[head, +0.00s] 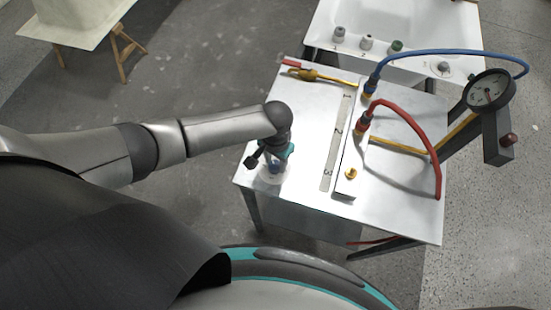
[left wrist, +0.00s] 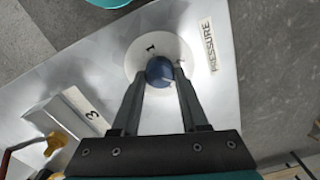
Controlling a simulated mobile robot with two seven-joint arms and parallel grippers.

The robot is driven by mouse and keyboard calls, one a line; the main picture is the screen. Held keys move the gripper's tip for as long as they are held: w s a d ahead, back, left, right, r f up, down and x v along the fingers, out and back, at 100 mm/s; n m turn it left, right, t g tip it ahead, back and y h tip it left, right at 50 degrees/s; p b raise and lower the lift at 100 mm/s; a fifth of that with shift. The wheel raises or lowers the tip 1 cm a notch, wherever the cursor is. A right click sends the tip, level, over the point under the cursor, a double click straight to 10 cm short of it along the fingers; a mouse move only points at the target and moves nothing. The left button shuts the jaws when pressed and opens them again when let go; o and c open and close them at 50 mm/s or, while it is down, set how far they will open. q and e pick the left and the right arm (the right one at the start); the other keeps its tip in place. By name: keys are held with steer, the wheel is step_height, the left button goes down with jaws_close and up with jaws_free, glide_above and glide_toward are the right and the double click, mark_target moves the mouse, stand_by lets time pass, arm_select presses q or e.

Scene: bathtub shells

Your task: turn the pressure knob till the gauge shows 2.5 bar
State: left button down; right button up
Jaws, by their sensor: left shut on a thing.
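My left gripper (head: 272,166) reaches down to the left side of the metal table. In the left wrist view its two fingers are shut on the blue pressure knob (left wrist: 159,72), one finger on each side. In the head view the gripper mostly hides the knob, over the white dial (head: 271,178). The round gauge (head: 489,91) is at the right on a dark arm; its needle is too small to read. My right gripper is not in view.
The metal table (head: 300,200) holds a strip numbered 1 to 3 (head: 337,130), a brass fitting (head: 351,174), a red hose (head: 420,125) and a blue hose (head: 440,52). A white bathtub shell (head: 400,20) stands behind.

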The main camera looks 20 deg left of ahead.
mark_target(276, 164)
arm_select(q)
steer(key=shift+c, duration=2.1)
jaws_free()
steer(key=shift+r, duration=0.15)
step_height(276, 164, up, 15)
steer(key=p, duration=0.2)
steer(key=shift+d, duration=0.1)
